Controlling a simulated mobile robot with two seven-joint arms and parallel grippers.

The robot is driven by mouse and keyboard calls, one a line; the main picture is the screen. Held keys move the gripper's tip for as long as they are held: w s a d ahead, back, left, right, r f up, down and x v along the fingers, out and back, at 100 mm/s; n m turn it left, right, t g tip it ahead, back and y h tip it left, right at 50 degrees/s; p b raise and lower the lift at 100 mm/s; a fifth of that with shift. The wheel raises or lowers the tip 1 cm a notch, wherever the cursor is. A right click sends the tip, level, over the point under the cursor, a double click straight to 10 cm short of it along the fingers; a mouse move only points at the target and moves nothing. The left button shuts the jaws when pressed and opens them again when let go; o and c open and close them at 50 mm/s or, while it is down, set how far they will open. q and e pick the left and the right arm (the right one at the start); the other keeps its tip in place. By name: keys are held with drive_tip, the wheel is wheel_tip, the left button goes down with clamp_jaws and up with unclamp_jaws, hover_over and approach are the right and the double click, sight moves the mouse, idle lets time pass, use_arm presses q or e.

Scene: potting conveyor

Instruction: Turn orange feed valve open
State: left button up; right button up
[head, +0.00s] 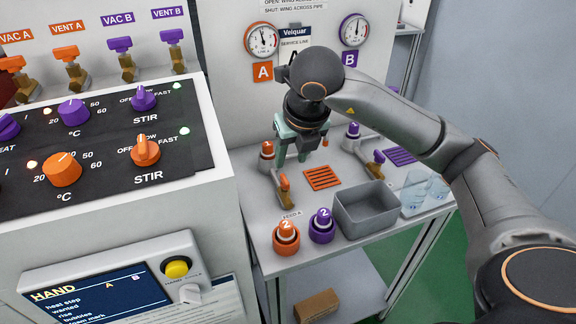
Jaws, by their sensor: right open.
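The orange feed valve (284,188) stands on the bench at the front left, near a "FEED A" label. It has a brass-coloured body and a small orange lever end. My right gripper (291,160) is open, with its pale green fingers pointing down. It hangs above and behind the valve, and nothing shows between its fingers. I cannot tell exactly how far it is from the valve. My left gripper is not in view.
A purple valve (376,163) stands farther right. Orange (286,238) and purple (321,226) numbered containers stand at the bench's front. A grey tray (365,208) sits beside them. The control cabinet (120,215) fills the left. Two gauges hang on the back panel (230,70).

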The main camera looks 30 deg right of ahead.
drive_tip(key=v, duration=0.3)
drive_tip(key=shift+s+r, duration=0.15)
drive_tip(key=shift+r, duration=0.15)
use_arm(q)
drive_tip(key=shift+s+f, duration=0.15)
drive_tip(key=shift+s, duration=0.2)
